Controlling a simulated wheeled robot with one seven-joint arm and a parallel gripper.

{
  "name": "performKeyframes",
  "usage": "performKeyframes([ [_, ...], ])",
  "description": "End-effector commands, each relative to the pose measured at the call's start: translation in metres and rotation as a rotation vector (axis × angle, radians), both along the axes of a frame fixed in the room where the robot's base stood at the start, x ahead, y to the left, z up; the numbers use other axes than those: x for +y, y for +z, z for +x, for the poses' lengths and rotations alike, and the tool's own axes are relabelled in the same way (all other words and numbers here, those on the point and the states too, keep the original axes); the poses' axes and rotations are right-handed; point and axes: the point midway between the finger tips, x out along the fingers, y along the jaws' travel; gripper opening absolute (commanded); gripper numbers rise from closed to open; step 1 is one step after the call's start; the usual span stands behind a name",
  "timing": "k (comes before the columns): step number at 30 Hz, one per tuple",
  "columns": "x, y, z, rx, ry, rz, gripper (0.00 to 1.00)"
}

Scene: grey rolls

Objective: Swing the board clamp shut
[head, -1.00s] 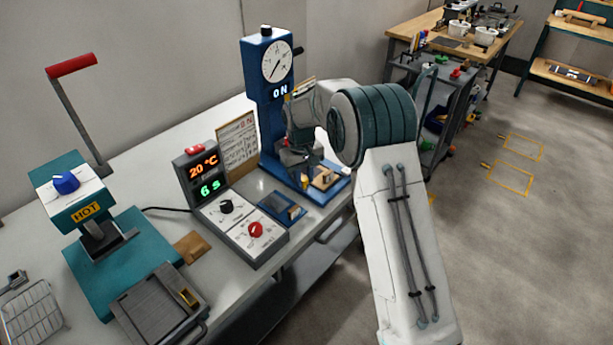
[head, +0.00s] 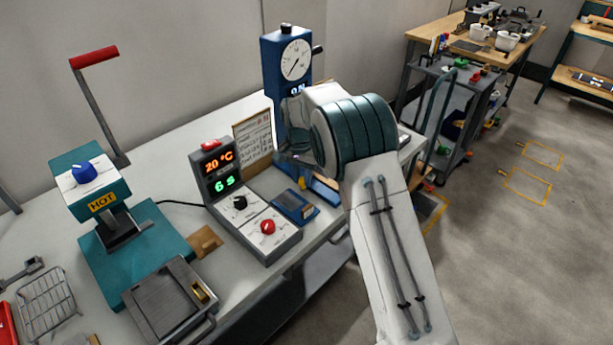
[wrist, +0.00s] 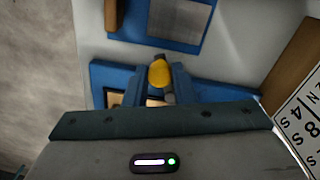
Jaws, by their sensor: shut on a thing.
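A blue press stand (head: 288,75) with a round dial stands at the back of the bench; its blue base also shows in the wrist view (wrist: 215,93). A yellow knob (wrist: 159,73), apparently the clamp's handle, sits between the fingers of my gripper (wrist: 161,82). My gripper is shut on it, low over the blue base. In the head view a bit of yellow (head: 303,183) shows below my wrist. My arm hides most of the base there. The rest of the clamp and how far it is swung cannot be made out.
A blue tray with a grey pad (head: 295,206) lies just in front of the stand. A control box (head: 255,222) reading 20 °C and 6 s stands left of it. A teal hot press (head: 92,190) is further left. A notice board (head: 253,140) leans behind.

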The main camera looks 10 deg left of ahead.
Motion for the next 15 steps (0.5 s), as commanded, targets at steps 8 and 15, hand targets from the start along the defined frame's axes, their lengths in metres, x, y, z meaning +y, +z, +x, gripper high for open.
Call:
performKeyframes([
  [8, 0.0064, 0.0014, 0.0033, -0.003, -0.130, 0.001, 0.00],
  [15, 0.0083, 0.0014, 0.0045, -0.004, -0.173, 0.000, 0.00],
])
